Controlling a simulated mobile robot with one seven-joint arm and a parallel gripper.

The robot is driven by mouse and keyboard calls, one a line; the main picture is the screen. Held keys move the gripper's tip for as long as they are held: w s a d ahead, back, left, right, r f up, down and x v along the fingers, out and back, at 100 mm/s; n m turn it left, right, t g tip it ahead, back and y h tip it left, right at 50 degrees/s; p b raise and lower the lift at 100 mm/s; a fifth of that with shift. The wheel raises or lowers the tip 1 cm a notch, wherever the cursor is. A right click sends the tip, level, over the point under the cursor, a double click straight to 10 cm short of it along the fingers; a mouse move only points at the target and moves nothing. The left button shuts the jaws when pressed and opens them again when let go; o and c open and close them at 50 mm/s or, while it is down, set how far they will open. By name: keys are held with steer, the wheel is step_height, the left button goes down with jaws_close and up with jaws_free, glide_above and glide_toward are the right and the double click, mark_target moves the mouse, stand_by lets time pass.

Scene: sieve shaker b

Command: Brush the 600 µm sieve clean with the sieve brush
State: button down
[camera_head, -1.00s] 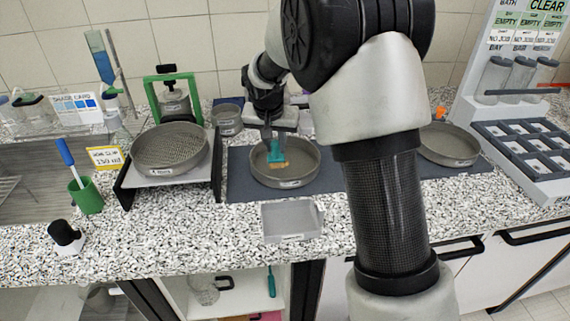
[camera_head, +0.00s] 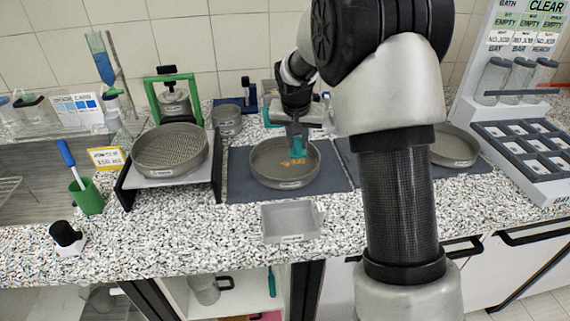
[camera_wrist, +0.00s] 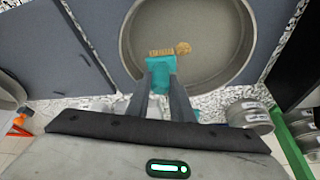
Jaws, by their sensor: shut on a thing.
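A round grey sieve (camera_head: 256,172) sits on a dark mat on the counter, with a small label on its front that I cannot read. It also shows in the wrist view (camera_wrist: 243,62). My gripper (camera_head: 297,127) is shut on the teal sieve brush (camera_wrist: 162,66) and holds it pointing down inside the sieve, toward its right side in the head view. The tan bristles (camera_wrist: 161,52) are over the mesh; whether they touch it is unclear. A small patch of tan grains (camera_wrist: 183,48) lies beside the bristles.
A shallow grey tray (camera_head: 291,222) lies in front of the mat. Another sieve (camera_head: 170,150) rests on a stand at left. A third sieve (camera_head: 455,146) is at right, partly behind my arm. A green cup (camera_head: 87,196) and a black-topped object (camera_head: 68,236) stand at left.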

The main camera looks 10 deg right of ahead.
stand_by(0.3)
steer(key=shift+r+p, duration=2.85)
steer(key=shift+r, duration=1.6)
